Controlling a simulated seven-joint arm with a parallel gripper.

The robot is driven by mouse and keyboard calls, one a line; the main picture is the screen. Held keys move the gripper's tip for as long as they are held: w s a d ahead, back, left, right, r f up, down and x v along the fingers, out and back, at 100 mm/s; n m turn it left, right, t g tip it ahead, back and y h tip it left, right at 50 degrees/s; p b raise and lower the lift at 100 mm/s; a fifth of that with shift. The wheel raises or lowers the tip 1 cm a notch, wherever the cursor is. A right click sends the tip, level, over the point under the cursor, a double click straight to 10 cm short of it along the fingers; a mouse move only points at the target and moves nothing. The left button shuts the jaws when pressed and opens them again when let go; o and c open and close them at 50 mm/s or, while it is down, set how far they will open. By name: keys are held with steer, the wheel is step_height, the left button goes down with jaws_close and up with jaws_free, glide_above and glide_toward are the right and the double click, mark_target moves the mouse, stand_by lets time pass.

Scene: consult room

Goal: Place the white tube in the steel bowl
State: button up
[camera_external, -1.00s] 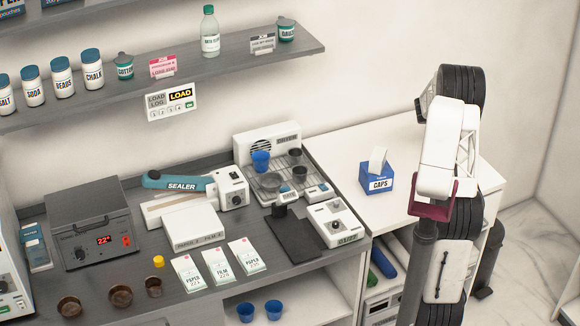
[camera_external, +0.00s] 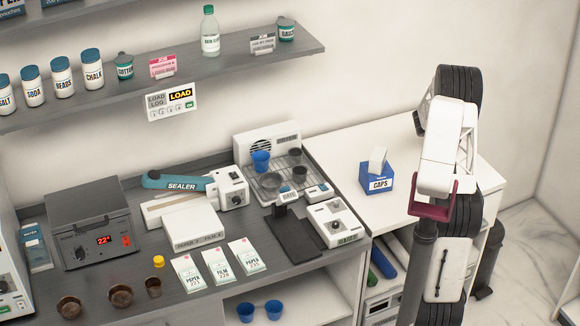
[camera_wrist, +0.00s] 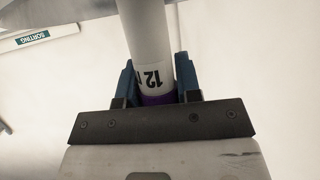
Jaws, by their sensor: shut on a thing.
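In the wrist view my gripper (camera_wrist: 157,80) is shut on the white tube (camera_wrist: 149,30), its blue fingers on either side of it. The tube has a black "12" printed on it and a purple band at the gripper end. Its far end runs out of the top of the picture. In the external view my arm stands at the right, and its links hide the gripper and the tube. A grey, metal-looking bowl (camera_external: 270,182), probably the steel bowl, sits on the wire rack at the back of the dark counter.
The rack also holds a blue cup (camera_external: 261,161) and dark cups (camera_external: 295,156). A blue CAPS box (camera_external: 377,183) stands on the white counter. A wall shelf (camera_external: 230,66) with bottles runs above. Brown bowls (camera_external: 121,296) stand at the front left.

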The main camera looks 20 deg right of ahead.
steer(key=o, duration=1)
steer(key=shift+c, duration=0.2)
step_height(320, 180, up, 7)
stand_by(0.4)
stand_by(0.7)
